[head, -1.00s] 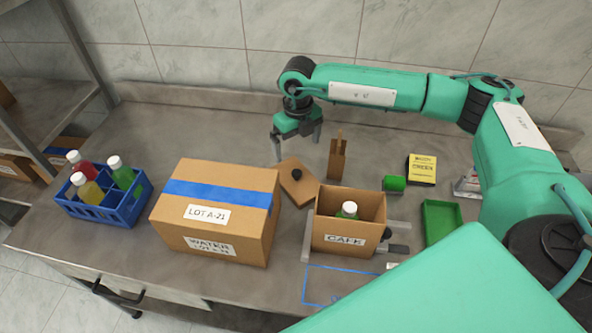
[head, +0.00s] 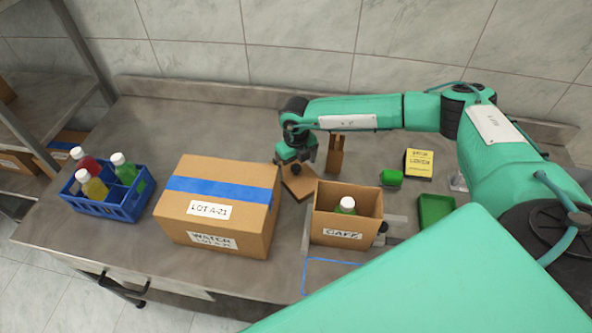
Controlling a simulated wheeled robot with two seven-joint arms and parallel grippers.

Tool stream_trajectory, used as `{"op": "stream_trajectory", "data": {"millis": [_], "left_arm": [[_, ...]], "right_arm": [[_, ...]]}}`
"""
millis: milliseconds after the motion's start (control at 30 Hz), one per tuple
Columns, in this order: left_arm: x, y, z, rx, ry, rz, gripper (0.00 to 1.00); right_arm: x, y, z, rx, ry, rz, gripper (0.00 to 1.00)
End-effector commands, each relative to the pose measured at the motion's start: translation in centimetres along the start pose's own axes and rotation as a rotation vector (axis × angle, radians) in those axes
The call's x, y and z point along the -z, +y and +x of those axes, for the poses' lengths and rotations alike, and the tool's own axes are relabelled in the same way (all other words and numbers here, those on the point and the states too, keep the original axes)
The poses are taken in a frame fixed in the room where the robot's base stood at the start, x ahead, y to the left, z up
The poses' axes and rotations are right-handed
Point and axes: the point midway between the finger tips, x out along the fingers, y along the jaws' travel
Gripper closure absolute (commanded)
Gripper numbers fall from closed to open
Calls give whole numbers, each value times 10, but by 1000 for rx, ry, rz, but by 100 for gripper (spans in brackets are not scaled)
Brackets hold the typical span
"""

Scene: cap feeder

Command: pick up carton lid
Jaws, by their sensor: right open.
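The carton lid (head: 299,188) is a brown cardboard piece with a dark knob. It lies between the large taped box and the open carton. My right gripper (head: 296,169) points down over the lid, with its fingers around or just above the knob; contact cannot be made out. The right gripper is open. The open carton (head: 345,231), labelled CAFE, holds a green bottle with a white cap (head: 346,205). My left gripper is not in view.
The large box (head: 217,208) with blue tape stands left of the lid. A blue crate (head: 112,197) with bottles is at far left. A brown upright holder (head: 335,157), green block (head: 391,178), yellow-black box (head: 419,162) and green tray (head: 436,208) lie to the right.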

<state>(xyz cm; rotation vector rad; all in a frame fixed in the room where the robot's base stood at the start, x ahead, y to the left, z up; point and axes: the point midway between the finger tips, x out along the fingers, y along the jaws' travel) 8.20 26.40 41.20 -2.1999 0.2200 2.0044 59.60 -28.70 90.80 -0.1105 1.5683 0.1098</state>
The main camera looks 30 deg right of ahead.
Motion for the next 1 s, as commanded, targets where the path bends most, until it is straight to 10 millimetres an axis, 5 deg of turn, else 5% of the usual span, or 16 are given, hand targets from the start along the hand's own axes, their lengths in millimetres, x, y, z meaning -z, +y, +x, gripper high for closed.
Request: {"op": "stream_trajectory", "data": {"millis": [200,467,633,1000], "left_arm": [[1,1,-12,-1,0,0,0],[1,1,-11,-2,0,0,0],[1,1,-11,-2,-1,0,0],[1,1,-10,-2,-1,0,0]], "right_arm": [[-1,0,24,0,1,1,0],[-1,0,27,0,-1,1,0],[-1,0,27,0,-1,1,33],[-2,0,23,-1,-1,1,34]]}}
